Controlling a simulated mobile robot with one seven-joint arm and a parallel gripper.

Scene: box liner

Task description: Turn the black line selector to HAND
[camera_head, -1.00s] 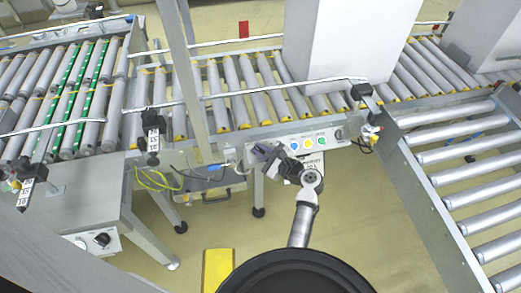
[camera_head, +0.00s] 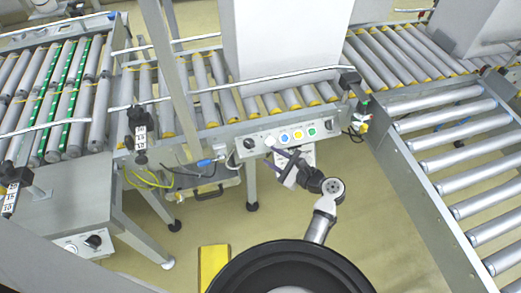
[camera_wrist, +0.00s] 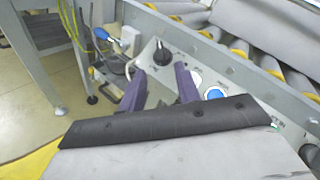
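A black selector knob (camera_head: 249,143) sits at the left end of the grey control panel (camera_head: 262,152) on the conveyor's front side. It also shows in the wrist view (camera_wrist: 162,55), just beyond my fingertips and roughly between them in the picture. My gripper (camera_wrist: 160,78) is open, with its two purple fingers apart and nothing between them. In the head view my gripper (camera_head: 276,162) is in front of the panel, to the lower right of the knob. I see no contact with the knob. The panel's lettering is too small to read.
Right of the knob are a white button, a blue button (camera_head: 284,137), a yellow button (camera_head: 298,134) and a green button (camera_head: 312,132). Cables hang left of the panel. Another black knob (camera_head: 93,241) is on the left cabinet. A large grey box (camera_head: 285,40) stands on the rollers.

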